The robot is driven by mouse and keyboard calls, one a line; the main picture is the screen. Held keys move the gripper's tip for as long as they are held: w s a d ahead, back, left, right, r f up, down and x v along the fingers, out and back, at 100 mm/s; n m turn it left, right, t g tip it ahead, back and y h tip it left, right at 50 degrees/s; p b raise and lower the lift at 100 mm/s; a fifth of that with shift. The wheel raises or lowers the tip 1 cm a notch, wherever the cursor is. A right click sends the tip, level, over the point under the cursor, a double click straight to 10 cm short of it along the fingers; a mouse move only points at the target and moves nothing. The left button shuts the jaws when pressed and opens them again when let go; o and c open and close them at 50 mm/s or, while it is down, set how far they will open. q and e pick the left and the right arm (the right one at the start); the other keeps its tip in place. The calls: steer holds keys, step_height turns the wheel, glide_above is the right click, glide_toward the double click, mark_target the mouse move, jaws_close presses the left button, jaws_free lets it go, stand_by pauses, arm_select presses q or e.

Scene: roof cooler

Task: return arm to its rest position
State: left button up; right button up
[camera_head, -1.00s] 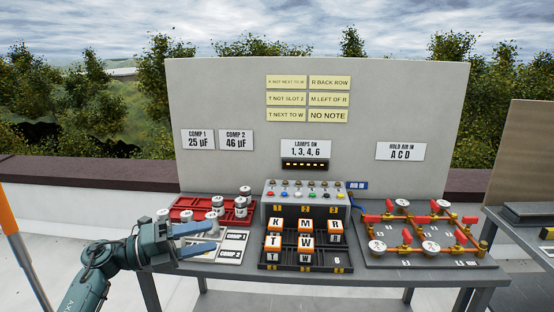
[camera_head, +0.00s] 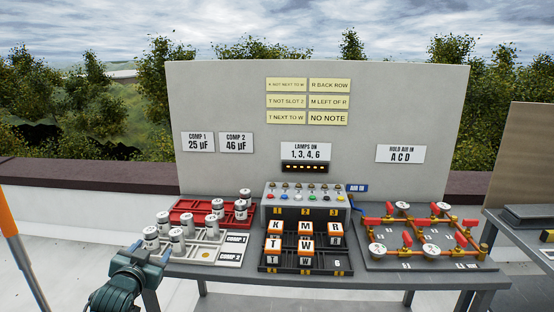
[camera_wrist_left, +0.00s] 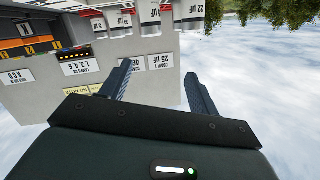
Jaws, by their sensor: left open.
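My left gripper (camera_head: 151,250) is at the lower left in the head view, in front of the left front corner of the table. It points away from the camera and shows foreshortened. In the left wrist view its two fingers (camera_wrist_left: 158,78) stand apart with nothing between them. That view is upside down and shows the backboard and several capacitors beyond the fingers. My right gripper is not in view.
The grey table holds a white tray (camera_head: 234,256) with several capacitors (camera_head: 178,240), a red tray (camera_head: 179,208), a lamp box (camera_head: 280,208), lettered cubes (camera_head: 305,243) in a black rack, and a gauge-and-valve board (camera_head: 400,263). An orange pole (camera_head: 8,225) stands at far left.

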arm_select(q)
steer(key=s+d+f+g+h, duration=0.1)
steer(key=s+d+f+g, duration=0.1)
steer(key=s+d+f, duration=0.45)
steer(key=s+d+f+g+h, duration=0.1)
steer(key=s+d+f+h, duration=0.15)
steer(key=s+f, duration=0.65)
steer(key=s+d+f+g, duration=0.1)
steer(key=s+d, duration=0.3)
steer(key=s, duration=0.6)
steer(key=s+d+f+g, duration=0.1)
steer(key=s+d, duration=0.3)
steer(key=s, duration=0.5)
steer(key=shift+s+f+g+h, duration=0.3)
steer(key=shift+s+f+h, duration=0.05)
steer(key=shift+f, duration=0.15)
